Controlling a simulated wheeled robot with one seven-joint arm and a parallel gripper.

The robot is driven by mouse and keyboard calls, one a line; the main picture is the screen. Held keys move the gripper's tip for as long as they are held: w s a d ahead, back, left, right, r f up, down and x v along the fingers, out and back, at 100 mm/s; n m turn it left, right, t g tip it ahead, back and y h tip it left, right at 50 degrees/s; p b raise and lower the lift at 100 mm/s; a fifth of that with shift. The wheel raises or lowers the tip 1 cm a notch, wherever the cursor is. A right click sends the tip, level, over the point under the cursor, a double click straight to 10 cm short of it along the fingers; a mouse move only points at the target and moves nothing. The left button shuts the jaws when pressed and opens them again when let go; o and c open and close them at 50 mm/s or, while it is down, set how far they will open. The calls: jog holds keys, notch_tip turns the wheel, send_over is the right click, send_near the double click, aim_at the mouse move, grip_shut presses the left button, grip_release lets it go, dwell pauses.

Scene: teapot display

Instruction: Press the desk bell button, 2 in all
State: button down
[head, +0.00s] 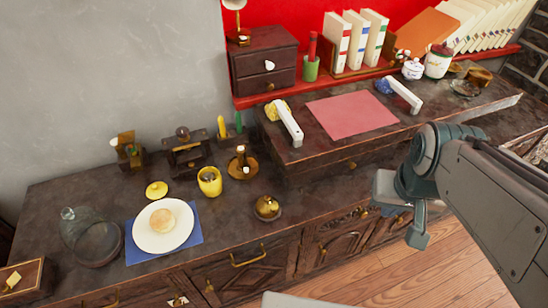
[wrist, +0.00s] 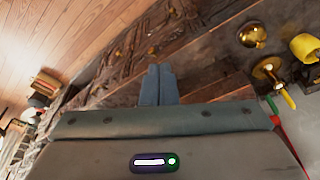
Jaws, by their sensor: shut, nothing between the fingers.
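The desk bell (head: 267,207) is a small brass dome on a round dark base. It stands on the lower counter near its front edge, below the raised shelf's left end. In the wrist view the bell (wrist: 252,35) is at the upper right. My gripper (head: 417,236) hangs to the right of the bell in the head view, well apart from it, in front of the cabinet. In the wrist view the two fingers of my gripper (wrist: 159,70) lie together, shut and empty. The bell's top is unobstructed.
A brass candle holder (head: 242,165) and a yellow cup (head: 209,180) stand behind and left of the bell. A plate with a bun (head: 164,224) is farther left. The raised shelf (head: 292,165) borders the area behind the bell. The counter directly around the bell is clear.

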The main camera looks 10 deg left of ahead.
jog(key=w+a+f+n+h, duration=0.3)
jog(key=w+a+n, duration=0.2)
jog(key=w+n, duration=0.25)
jog(key=n+t+p, duration=0.2)
jog(key=n+t, duration=0.4)
jog(key=n, duration=0.9)
send_over(267, 198)
notch_tip(267, 198, down, 6)
jog(key=shift+s+a, duration=0.3)
jog(key=shift+f, duration=0.15)
notch_tip(267, 198, down, 8)
jog(key=b, duration=0.5)
jog(key=shift+r+b, duration=0.2)
jog(key=shift+b, duration=0.2)
jog(key=shift+f+b, duration=0.55)
jog(key=shift+b, duration=0.05)
jog(key=shift+f, duration=0.15)
jog(key=shift+f+b, duration=0.25)
jog(key=shift+b, duration=0.3)
